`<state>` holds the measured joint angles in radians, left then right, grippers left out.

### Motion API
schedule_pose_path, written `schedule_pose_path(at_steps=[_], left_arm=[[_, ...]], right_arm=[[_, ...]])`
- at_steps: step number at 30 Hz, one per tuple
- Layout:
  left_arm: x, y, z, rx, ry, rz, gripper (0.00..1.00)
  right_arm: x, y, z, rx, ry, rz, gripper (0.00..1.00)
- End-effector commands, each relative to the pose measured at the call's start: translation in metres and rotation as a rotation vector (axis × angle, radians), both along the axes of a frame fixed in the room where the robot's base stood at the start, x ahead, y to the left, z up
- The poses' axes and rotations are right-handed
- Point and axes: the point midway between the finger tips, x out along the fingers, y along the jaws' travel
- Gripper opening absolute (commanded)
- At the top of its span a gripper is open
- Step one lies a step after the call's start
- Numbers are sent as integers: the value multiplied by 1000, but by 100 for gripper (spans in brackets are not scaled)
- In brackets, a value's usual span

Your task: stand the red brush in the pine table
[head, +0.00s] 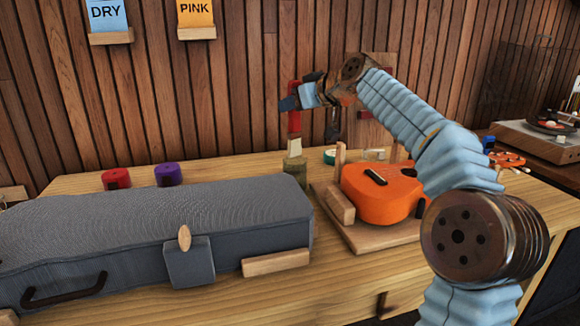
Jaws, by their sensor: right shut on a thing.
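The red brush (294,120) is upright in my right gripper (291,103), its red handle up and its pale end (295,148) down. That pale end is just above or touching a short olive-brown cylinder (295,170) behind the grey case; I cannot tell which. My right gripper is shut on the handle. The pine table (350,290) is a long light-wood top across the view. I cannot make out an opening in it from here. My left gripper is not in view.
A long grey case (150,225) covers the table's left part. A red item (116,179) and a purple item (168,174) stand behind it. An orange ukulele (375,200) sits in a wooden cradle (375,239) to the right. A turntable (550,125) stands far right.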

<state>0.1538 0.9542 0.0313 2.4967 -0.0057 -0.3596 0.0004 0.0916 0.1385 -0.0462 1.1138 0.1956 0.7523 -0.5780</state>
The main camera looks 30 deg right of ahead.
Motion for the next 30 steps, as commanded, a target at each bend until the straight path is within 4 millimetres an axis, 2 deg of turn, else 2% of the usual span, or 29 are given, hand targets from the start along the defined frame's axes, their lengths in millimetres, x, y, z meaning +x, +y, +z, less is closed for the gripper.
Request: schedule_pose_path(at_steps=[1,3,15,28,29,30], left_arm=[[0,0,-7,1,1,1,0],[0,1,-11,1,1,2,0],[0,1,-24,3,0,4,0],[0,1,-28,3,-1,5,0],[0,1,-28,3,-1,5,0],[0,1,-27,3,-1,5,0]], right_arm=[[-1,-1,-15,2,3,-1,10],[-1,-1,-30,1,4,-1,10],[0,0,-85,2,2,-1,10],[0,0,-92,1,0,-1,10],[0,0,-92,1,0,-1,41],[0,0,-91,1,0,-1,47]])
